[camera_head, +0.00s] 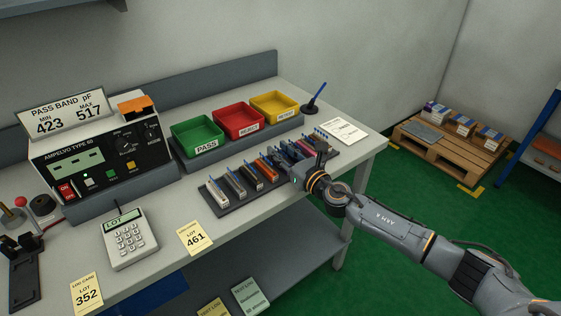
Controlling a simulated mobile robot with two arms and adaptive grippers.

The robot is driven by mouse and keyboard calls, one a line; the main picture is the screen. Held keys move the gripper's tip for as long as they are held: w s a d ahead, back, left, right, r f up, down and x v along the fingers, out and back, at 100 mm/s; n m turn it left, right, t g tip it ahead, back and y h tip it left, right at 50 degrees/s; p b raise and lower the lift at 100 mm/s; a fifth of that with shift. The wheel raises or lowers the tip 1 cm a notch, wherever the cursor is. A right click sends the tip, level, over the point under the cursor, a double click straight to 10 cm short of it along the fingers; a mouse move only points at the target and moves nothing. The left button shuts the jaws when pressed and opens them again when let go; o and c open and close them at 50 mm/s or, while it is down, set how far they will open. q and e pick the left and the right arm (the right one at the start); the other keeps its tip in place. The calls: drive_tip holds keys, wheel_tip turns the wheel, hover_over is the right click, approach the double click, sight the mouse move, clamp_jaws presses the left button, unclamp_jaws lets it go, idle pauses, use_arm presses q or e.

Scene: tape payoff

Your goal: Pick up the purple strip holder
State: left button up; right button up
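A dark rack (232,207) lies on the bench with a row of several strip holders in different colours. My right gripper (307,168) is over the right part of the row, very close to the holders there. It hides part of them. Bluish and dark holders show around it, but I cannot clearly pick out the purple one. Whether the fingers are open or touch a holder is not clear. My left gripper is not in view.
Green (197,136), red (238,120) and yellow (274,106) bins stand behind the rack. A meter (100,150) and a calculator (130,238) are to the left. A blue pen (316,97) stands upright behind a white paper (343,129).

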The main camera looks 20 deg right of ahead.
drive_tip(key=shift+w, duration=0.1)
clamp_jaws()
drive_tip(key=shift+r, duration=0.1)
